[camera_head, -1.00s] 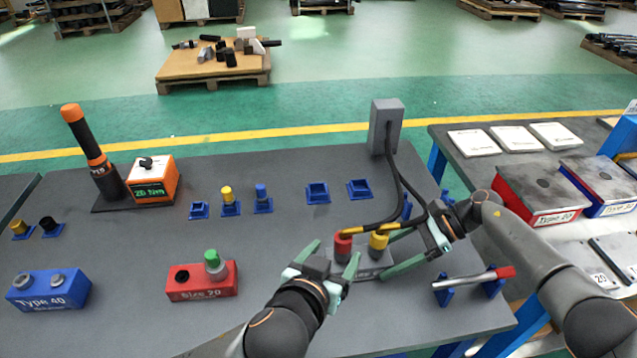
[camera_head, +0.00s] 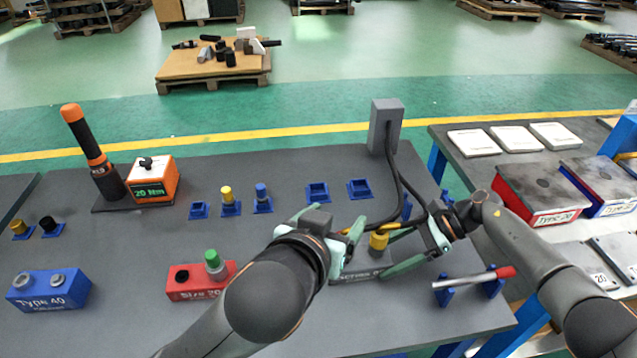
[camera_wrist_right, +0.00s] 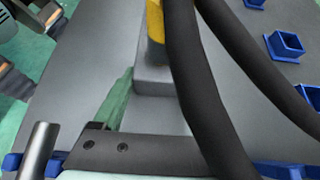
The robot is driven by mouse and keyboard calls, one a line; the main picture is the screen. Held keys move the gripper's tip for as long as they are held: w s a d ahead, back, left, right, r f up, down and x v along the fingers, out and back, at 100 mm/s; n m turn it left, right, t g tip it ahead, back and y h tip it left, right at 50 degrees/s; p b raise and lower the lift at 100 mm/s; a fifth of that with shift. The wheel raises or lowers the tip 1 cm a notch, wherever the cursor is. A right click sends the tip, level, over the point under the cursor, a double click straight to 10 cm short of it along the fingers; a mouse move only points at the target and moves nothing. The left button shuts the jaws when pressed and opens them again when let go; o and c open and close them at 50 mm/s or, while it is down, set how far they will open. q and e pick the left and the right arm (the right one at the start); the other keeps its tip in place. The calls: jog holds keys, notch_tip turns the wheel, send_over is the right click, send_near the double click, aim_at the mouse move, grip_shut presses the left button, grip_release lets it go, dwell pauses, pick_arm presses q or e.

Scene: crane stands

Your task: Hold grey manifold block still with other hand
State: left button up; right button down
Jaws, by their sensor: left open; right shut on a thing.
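The grey manifold block (camera_head: 362,276) lies on the dark table and is partly hidden by my left arm. It also shows in the right wrist view (camera_wrist_right: 153,82). A yellow connector (camera_head: 379,241) with a black hose stands on its right part. My right gripper (camera_head: 381,251) reaches in from the right and is shut on the block, one green finger beside it in the wrist view. My left gripper (camera_head: 347,243) is open above the block's left part, where it hides the red connector.
A grey post (camera_head: 385,126) behind the block feeds two black hoses (camera_head: 400,190) past my right gripper. A red-handled tool (camera_head: 474,279) rests on blue holders at the right. A red Size 20 block (camera_head: 195,283) stands left of my left arm.

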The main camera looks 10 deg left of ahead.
jog(key=shift+r, duration=0.1)
grip_release()
dwell(0.3)
